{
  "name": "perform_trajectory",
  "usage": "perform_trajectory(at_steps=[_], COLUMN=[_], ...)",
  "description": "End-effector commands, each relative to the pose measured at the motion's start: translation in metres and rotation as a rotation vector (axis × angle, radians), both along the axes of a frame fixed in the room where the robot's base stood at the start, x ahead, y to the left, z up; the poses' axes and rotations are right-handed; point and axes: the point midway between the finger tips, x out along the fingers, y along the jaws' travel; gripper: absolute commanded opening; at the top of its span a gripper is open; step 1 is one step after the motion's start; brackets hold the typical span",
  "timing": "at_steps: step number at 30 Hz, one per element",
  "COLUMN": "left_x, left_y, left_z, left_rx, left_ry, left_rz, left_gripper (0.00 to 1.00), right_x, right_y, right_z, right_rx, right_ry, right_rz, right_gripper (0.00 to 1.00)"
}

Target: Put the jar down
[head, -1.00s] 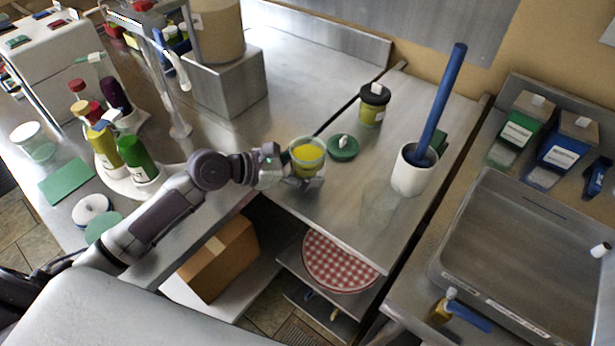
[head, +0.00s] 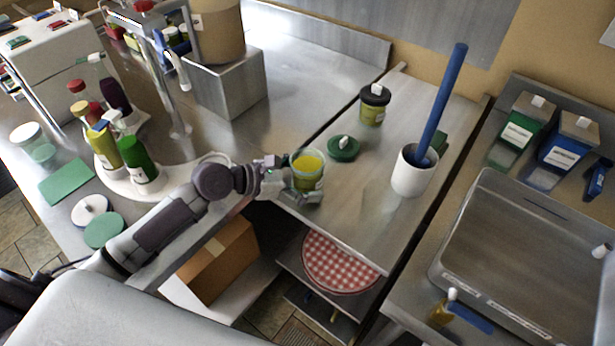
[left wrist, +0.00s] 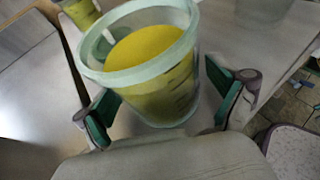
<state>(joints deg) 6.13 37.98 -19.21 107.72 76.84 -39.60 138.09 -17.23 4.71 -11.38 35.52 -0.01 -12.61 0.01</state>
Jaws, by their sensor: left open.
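The jar (head: 308,172) is a clear, open-topped jar with yellow contents. It stands upright at the left front of the steel counter in the head view. In the left wrist view the jar (left wrist: 150,70) fills the middle, its pale rim tilted toward the camera. My left gripper (head: 296,190) is around the jar's lower part. Its green-padded fingers (left wrist: 162,112) are spread on both sides of the jar, open. Whether the pads still touch the glass is hard to tell. The jar's underside is hidden. My right gripper is not in view.
A green lid (head: 344,148) lies just right of the jar. A black-lidded yellow jar (head: 374,105) stands behind, and a white crock (head: 412,172) with a blue rod stands at right. The counter's front edge is close to the jar.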

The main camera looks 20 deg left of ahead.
Motion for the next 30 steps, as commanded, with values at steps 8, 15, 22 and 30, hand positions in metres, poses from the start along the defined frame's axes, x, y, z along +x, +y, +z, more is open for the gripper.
perform_trajectory(at_steps=[8, 15, 22, 30], left_x=[-0.009, -0.041, -0.062, -0.069], left_y=[0.013, 0.051, 0.078, 0.087], left_z=[0.007, 0.026, 0.041, 0.049], left_rx=[0.003, 0.006, 0.001, 0.001], left_ry=[0.001, 0.004, 0.003, 0.000], left_rz=[0.002, 0.001, 0.001, 0.000], left_gripper=[0.95, 0.95, 0.95, 0.95], right_x=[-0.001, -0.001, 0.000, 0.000], right_y=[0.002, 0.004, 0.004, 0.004], right_z=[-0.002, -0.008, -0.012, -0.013], right_rx=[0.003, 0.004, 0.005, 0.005], right_ry=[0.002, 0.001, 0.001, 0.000], right_rz=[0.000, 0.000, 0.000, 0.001], right_gripper=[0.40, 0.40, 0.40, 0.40])
